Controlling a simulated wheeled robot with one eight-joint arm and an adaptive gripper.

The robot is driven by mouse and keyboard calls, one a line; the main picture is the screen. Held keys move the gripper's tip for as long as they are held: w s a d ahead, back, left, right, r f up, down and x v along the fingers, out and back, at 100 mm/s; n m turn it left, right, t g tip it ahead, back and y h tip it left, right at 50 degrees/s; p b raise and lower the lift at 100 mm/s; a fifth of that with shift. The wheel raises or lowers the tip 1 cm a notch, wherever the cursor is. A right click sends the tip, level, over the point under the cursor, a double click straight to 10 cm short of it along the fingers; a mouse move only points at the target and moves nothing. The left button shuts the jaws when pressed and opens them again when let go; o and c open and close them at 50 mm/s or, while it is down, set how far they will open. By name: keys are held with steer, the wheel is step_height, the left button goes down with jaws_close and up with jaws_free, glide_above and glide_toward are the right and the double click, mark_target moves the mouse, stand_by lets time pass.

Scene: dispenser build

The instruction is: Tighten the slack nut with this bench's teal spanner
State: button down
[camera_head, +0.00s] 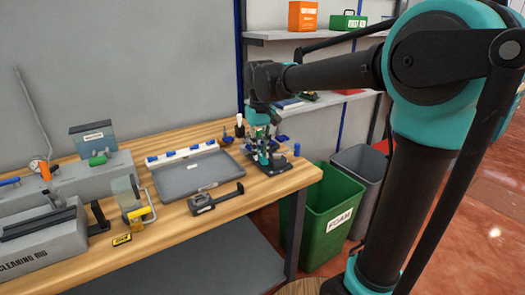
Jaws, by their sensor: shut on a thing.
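My gripper (264,152) points down at the right end of the wooden workbench, beside the right edge of the grey tray. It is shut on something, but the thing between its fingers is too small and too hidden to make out. I cannot pick out the teal spanner or the slack nut for certain. Small blue and dark parts (283,139) show close beside my gripper, partly hidden by it.
The grey tray (192,180) lies left of my gripper, with a dark clamp-like tool (216,199) at its front. A grey clearing rig (45,240) fills the bench's left. A green foam bin (335,205) and a grey bin (362,170) stand right of the bench.

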stand_by(0.3)
steer(key=shift+s+a+m, duration=0.2)
steer(key=shift+a+m, duration=0.4)
steer(key=shift+s+a+m, duration=0.15)
steer(key=shift+a+m, duration=0.45)
steer(key=shift+a, duration=0.1)
steer(key=shift+s+a+m, duration=0.15)
steer(key=shift+a+m, duration=0.95)
steer(key=shift+a, duration=0.05)
steer(key=shift+a, duration=0.15)
steer(key=shift+a+m, duration=1.1)
steer(key=shift+m, duration=0.1)
